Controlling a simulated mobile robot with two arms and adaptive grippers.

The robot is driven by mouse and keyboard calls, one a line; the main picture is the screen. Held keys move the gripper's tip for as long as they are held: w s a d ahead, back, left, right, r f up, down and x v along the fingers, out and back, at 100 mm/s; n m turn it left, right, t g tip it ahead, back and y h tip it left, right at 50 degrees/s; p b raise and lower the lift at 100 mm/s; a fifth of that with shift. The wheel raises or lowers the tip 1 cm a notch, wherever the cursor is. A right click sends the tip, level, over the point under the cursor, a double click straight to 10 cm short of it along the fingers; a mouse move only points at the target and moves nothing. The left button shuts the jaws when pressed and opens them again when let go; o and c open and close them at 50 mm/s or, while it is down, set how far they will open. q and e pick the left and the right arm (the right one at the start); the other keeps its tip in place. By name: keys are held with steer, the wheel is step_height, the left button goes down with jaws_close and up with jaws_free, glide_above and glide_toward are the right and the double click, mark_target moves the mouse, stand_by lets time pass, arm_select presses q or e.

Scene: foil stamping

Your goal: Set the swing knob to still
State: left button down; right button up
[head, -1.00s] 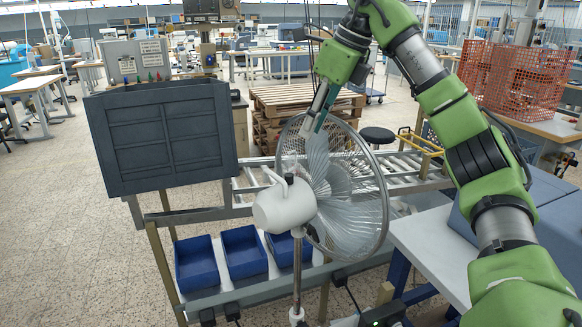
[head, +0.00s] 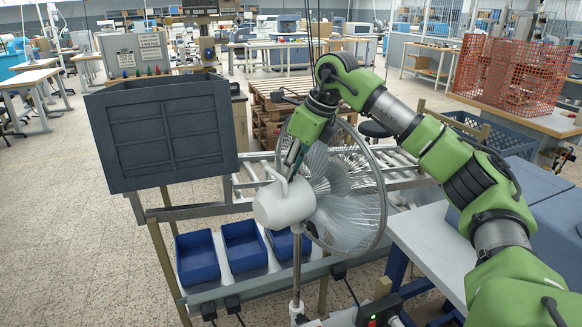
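A white pedestal fan stands in the middle of the head view, with its motor housing (head: 284,205) towards me and its wire cage (head: 352,212) facing away to the right. The swing knob (head: 275,174) is the small white post that sticks up, tilted, from the top of the housing. My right gripper (head: 290,168) comes down from above, its fingertips close beside the knob on its right. I cannot tell whether they touch it. The fingers look close together, but their gap is not clear. My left gripper is not in view.
A dark grey crate (head: 165,135) stands left of the fan on a metal frame. Blue bins (head: 243,246) sit below it. A roller conveyor runs behind the fan. A grey-white table (head: 432,246) stands at the right, under my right arm. Wooden pallets (head: 268,105) are stacked behind.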

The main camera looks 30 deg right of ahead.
jaws_close()
steer(key=shift+r+p, duration=0.65)
steer(key=shift+r, duration=0.05)
steer(key=shift+w, duration=0.1)
jaws_free()
